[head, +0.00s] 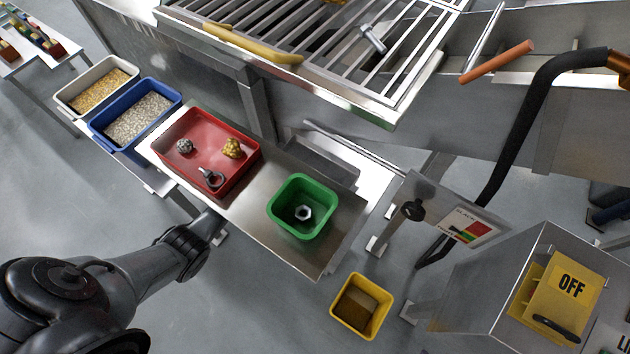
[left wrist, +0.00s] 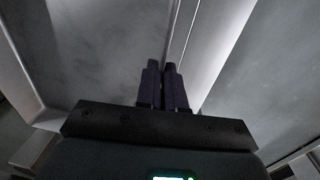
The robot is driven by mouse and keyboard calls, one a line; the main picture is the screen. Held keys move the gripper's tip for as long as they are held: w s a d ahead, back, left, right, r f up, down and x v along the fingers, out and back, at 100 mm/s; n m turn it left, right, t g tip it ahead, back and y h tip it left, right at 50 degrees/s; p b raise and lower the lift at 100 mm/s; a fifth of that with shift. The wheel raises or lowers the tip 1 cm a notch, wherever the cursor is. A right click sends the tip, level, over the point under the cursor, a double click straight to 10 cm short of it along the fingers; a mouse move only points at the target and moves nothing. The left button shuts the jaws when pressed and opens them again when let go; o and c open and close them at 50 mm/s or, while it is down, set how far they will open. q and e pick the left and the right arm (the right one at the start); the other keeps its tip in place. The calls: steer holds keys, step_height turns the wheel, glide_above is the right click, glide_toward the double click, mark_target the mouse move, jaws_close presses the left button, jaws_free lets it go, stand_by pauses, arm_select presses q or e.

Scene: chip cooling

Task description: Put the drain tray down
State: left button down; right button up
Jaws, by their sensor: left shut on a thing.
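My left arm comes in from the lower left in the head view and reaches under the front edge of the steel shelf; the gripper itself is hidden there. In the left wrist view my left gripper (left wrist: 165,68) has its two dark fingers nearly together, shut on a thin metal edge (left wrist: 180,30) between large grey sheet surfaces. I cannot tell for certain whether this edge belongs to the drain tray. No separate drain tray can be made out for certain in the head view. My right gripper is not in view.
The steel shelf (head: 250,205) bears a red tray (head: 211,133) with small parts and a green bin (head: 300,181) with a nut. White (head: 62,101) and blue (head: 103,133) bins stand left. A yellow bin (head: 379,326) stands on the floor. A slatted grate (head: 277,64) is above.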

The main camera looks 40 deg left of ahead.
arm_select(q)
steer(key=shift+s+f+b, duration=0.1)
steer(key=shift+f+b, duration=1.4)
steer(key=shift+f, duration=0.9)
step_height(320, 180, down, 3)
steer(key=shift+f+b, duration=0.2)
steer(key=shift+b, duration=0.95)
steer(key=c, duration=1.7)
jaws_free()
steer(key=shift+f, duration=0.1)
steer(key=o, duration=0.4)
steer(key=shift+o, duration=0.2)
